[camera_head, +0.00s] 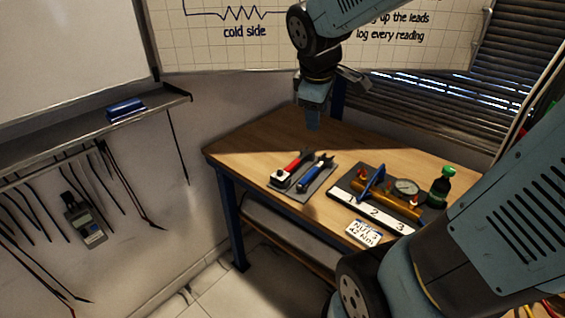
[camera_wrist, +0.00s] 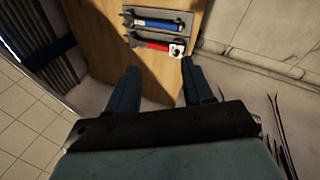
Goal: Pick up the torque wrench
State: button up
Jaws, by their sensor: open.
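Two wrench-like tools lie side by side on a grey tray (camera_head: 302,194) at the table's left front. One tool has a red handle (camera_head: 291,164) and a pale, squarish end; the other has a blue handle (camera_head: 312,178). I cannot tell for sure which is the torque wrench. In the wrist view the red-handled tool (camera_wrist: 152,45) lies nearer my fingers, with the blue-handled tool (camera_wrist: 158,23) beyond it. My gripper (camera_wrist: 159,70) is open and empty, pointing down. In the head view my gripper (camera_head: 314,118) is above the table, behind the tray and apart from both tools.
To the tray's right, a board (camera_head: 344,199) numbered 1 to 3 carries a brass pipe with a gauge (camera_head: 405,186) and a blue lever (camera_head: 372,183). A dark green-capped bottle (camera_head: 441,188) and a label card (camera_head: 364,234) are close by. The table (camera_head: 258,143) is bare behind the tray.

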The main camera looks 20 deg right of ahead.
jog(key=w+a+f+n+h, duration=0.1)
jog(key=w+a+f+n, duration=0.1)
jog(key=w+f+n, duration=0.5)
jog(key=n+g, duration=0.1)
jog(key=n, duration=0.7)
send_near(290, 166)
jog(key=x, duration=0.8)
jog(key=shift+f, duration=0.2)
jog(key=shift+c, duration=0.4)
grip_shut()
